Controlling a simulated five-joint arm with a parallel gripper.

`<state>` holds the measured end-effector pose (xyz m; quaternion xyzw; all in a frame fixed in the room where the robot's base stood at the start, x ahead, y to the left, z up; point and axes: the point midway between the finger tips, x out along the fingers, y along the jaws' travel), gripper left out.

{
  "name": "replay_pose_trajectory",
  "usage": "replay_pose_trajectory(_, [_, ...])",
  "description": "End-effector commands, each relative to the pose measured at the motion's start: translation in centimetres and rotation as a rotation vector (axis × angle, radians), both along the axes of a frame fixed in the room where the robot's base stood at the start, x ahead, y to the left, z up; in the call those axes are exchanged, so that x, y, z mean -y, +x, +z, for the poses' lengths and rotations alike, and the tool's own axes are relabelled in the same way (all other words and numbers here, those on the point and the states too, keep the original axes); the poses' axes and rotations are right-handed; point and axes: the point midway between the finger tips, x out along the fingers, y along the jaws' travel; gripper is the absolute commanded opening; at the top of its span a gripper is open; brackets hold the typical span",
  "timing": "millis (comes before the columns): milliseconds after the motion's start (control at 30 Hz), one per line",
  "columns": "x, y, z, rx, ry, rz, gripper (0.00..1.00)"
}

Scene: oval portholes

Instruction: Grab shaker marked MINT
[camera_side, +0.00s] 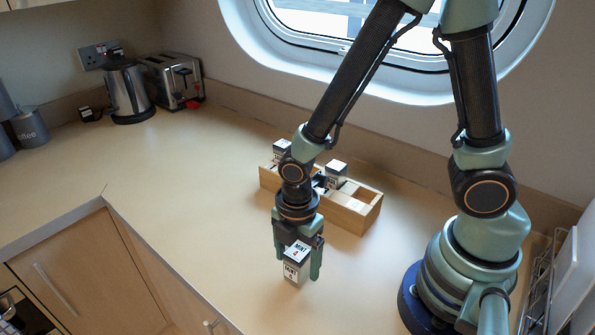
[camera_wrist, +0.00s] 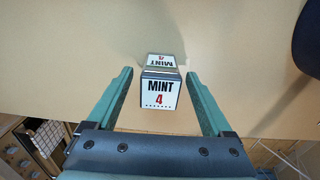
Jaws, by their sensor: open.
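The shaker marked MINT (camera_side: 294,267) stands upright on the counter, a small box shape with white labels and a red 4. In the wrist view its labelled top (camera_wrist: 160,90) faces me, with MINT and 4 readable. My gripper (camera_side: 298,270) is low over the counter, with its green fingers around the shaker. In the wrist view the open fingers (camera_wrist: 160,103) lie to the left and right of the shaker, with a clear gap on each side. Nothing is held.
A wooden rack (camera_side: 356,206) with compartments stands behind my gripper, holding other shakers, one at its right (camera_side: 335,174) and one at its left (camera_side: 281,150). A kettle (camera_side: 127,90) and toaster (camera_side: 173,80) stand far left. The counter left of the shaker is clear.

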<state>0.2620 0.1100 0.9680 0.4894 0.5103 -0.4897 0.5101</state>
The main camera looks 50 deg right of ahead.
Motion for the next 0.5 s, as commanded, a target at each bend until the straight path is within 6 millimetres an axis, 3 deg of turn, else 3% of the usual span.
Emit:
replay_pose_trajectory(200, [0.0,0.0,-1.8,-0.001,-0.001,0.000,0.85])
replay_pose_trajectory(500, [0.0,0.0,-2.0,0.001,0.000,0.000,0.85])
